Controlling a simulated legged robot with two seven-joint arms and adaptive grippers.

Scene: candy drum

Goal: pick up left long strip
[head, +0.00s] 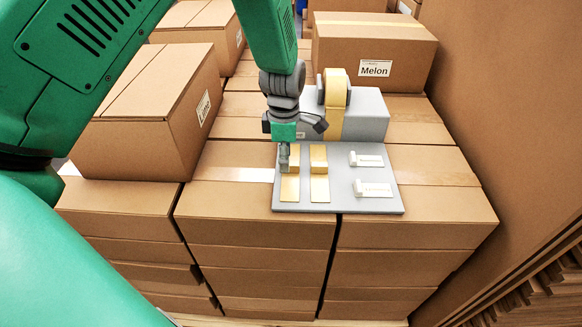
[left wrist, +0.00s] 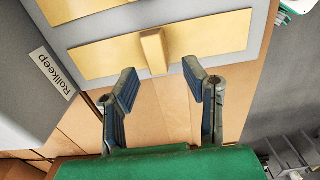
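A grey board (head: 359,205) lies on top of the boxes. Two gold long strips lie side by side on its left half, the left long strip (head: 290,189) and the right one (head: 319,189). My left gripper (head: 284,166) points down at the left strip and hides part of it. In the left wrist view a gold strip (left wrist: 108,59), seemingly the left one, has a raised gold tab (left wrist: 153,52) at its middle. The left gripper (left wrist: 161,85) is open and empty, its fingertips just short of the tab on either side. My right gripper is not in view.
Two white handled pieces (head: 366,159) and (head: 373,188) sit on the board's right half. Behind it stands a grey block (head: 367,115) with a gold tape roll (head: 336,90). A tall box (head: 150,110) is at left, a Melon box (head: 375,45) at the back.

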